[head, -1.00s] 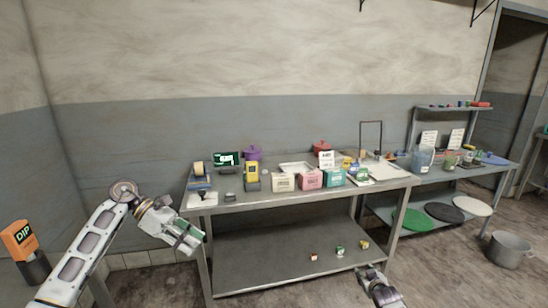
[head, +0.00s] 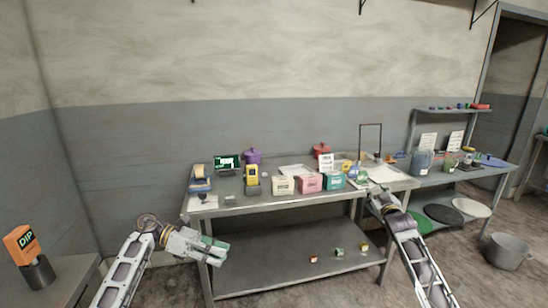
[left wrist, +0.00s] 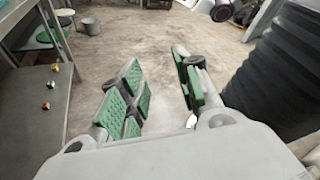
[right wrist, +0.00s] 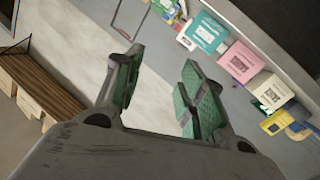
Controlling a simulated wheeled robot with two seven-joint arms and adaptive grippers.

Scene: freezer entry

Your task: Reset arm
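My left gripper (head: 215,248) is in front of the left end of the metal table in the head view. In the left wrist view its green-padded fingers (left wrist: 160,90) are spread apart with only floor between them. My right gripper (head: 376,196) is raised at the table's right front edge in the head view. In the right wrist view its fingers (right wrist: 158,90) are apart and nothing is held between them.
The metal table (head: 240,203) holds a pink box (head: 309,182), a teal box (head: 333,181), a purple pot (head: 252,157) and other items. Its lower shelf (head: 270,272) carries 3 small boxes. A grey pot (head: 508,250) stands on the floor at right. An orange DIP sign (head: 22,243) stands at left.

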